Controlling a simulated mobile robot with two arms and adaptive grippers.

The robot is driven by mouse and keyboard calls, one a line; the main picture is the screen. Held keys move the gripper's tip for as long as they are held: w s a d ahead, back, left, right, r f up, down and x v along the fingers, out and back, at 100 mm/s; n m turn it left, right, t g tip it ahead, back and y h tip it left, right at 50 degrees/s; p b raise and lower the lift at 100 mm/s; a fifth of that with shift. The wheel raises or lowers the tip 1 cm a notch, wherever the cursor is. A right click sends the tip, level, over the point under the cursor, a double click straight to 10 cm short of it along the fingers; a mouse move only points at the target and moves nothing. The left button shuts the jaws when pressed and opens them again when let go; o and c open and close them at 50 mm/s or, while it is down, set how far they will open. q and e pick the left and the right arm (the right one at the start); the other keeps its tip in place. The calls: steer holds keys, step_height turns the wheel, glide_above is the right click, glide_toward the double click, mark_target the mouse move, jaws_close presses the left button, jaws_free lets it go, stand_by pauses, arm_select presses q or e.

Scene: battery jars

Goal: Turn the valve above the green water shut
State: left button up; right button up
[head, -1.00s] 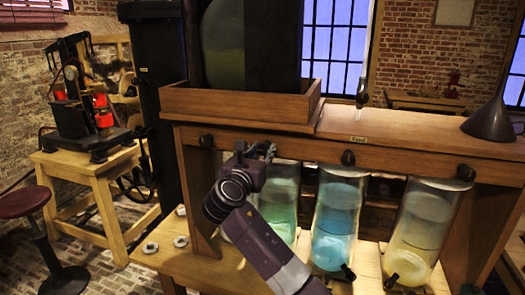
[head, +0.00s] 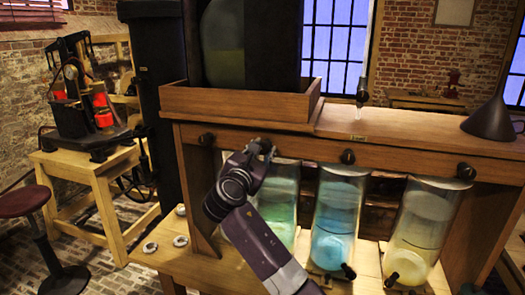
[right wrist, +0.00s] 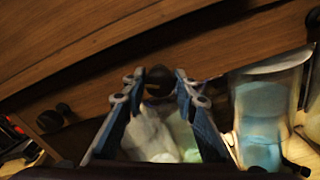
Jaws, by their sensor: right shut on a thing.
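In the right wrist view the dark round valve (right wrist: 160,86) shows between the fingertips (right wrist: 163,80). The green jar shows dimly below the fingers (right wrist: 184,136). My left gripper is not in view.
Similar black knobs sit on the beam to the left (head: 206,140) and right (head: 348,157). A funnel (head: 491,118) stands on the top.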

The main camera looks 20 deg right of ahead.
steer(key=m+b, duration=0.2)
steer(key=m, duration=0.3)
steer(key=shift+f+m, duration=0.15)
steer(key=shift+m, duration=0.25)
steer(key=m+b, duration=0.2)
steer(key=m, duration=0.2)
steer(key=shift+d+f, duration=0.1)
steer(key=shift+m+b, duration=1)
steer(key=shift+m, duration=0.6)
steer(key=o, duration=1.1)
